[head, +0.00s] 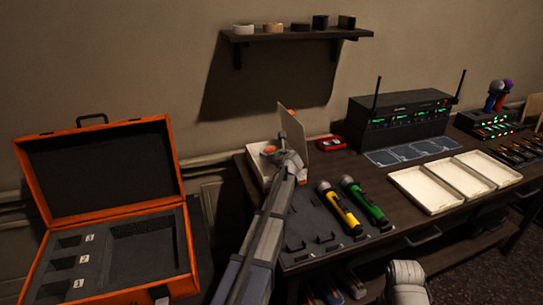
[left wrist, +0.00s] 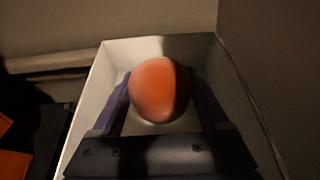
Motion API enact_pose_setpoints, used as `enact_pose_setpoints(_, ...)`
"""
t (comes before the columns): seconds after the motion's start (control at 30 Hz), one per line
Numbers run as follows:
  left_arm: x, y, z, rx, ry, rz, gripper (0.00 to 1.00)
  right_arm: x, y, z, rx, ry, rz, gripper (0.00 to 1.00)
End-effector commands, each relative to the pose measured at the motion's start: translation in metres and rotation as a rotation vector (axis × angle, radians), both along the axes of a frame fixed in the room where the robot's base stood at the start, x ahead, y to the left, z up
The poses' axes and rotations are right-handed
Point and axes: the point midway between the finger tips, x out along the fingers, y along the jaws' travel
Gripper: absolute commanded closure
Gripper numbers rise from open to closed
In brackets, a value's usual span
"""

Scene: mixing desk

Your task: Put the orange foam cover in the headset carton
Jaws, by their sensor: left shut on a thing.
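The orange foam cover (left wrist: 160,90) is a round ball held between the fingers of my left gripper (left wrist: 164,98). In the left wrist view it is framed by the pale walls of the open headset carton (left wrist: 88,112). I cannot tell whether it touches the carton's floor. In the head view the carton (head: 253,166) stands at the desk's left back corner with its lid (head: 299,132) raised. My left gripper (head: 270,153) reaches over it from the front, with a little of the orange cover (head: 268,149) showing. The arm hides much of the carton. My right gripper is not seen.
An orange case (head: 62,136) stands open at left. A dark mat with yellow (head: 341,208) and green (head: 364,203) microphones lies right of my left arm. A red cassette-like item (head: 331,143), a receiver rack (head: 400,120) and white trays (head: 427,190) are farther right.

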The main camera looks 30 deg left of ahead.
Motion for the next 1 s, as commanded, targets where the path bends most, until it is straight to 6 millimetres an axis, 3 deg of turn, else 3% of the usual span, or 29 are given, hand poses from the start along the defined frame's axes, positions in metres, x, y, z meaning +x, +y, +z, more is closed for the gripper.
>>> enact_pose_setpoints(0.5,0.0,0.0,-0.012,0.0,0.0,0.0,0.73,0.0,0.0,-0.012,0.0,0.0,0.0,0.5)
enact_pose_setpoints(0.53,0.0,0.0,-0.012,0.0,0.0,0.0,0.18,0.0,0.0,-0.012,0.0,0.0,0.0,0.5)
enact_pose_setpoints(0.7,0.0,0.0,-0.012,0.0,0.0,0.0,0.0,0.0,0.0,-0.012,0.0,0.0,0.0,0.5)
enact_pose_setpoints(1.0,0.0,0.0,-0.008,0.0,0.0,0.0,0.0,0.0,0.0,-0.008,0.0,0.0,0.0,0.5)
